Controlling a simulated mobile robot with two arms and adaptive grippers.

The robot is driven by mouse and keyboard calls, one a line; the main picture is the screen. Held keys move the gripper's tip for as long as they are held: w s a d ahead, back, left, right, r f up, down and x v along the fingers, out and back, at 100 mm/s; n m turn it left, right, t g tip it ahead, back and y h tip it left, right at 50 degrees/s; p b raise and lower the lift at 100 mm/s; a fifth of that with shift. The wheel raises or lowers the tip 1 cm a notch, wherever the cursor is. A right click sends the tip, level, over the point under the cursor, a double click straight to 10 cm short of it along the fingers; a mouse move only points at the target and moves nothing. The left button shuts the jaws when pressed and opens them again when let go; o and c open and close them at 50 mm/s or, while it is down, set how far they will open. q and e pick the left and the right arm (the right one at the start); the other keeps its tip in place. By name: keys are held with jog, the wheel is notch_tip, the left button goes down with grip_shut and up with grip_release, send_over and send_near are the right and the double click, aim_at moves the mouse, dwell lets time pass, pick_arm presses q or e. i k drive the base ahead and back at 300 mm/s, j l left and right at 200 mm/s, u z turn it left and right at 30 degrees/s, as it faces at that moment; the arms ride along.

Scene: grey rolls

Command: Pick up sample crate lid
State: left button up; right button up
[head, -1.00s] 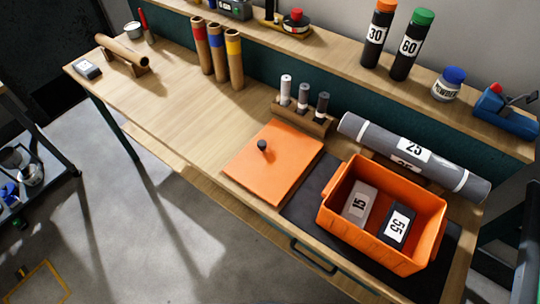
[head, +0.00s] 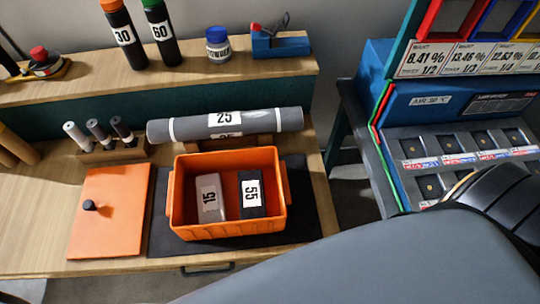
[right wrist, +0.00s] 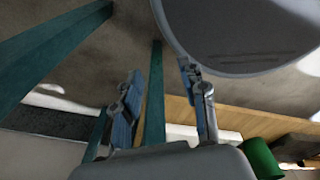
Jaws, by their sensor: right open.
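The sample crate lid (head: 112,212) is a flat orange square with a small dark knob (head: 89,205). It lies flat on the bench at the left in the head view. The orange crate (head: 228,228) stands open to its right on a dark mat, with a grey block marked 15 (head: 209,197) and a black block marked 55 (head: 252,193) inside. My right gripper (right wrist: 165,100) shows in the right wrist view with its two fingers apart and nothing between them. It is away from the lid. My left gripper is not in view.
A grey roll marked 25 (head: 225,123) lies behind the crate. A holder with several small tubes (head: 112,150) stands behind the lid. A display stand with a sloped panel (head: 450,140) is at the right. My grey arm crosses the lower right.

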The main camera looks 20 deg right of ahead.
aim_at(109, 220)
jog(key=l+z, duration=0.15)
jog(key=j+u, duration=0.15)
jog(key=u, duration=0.85)
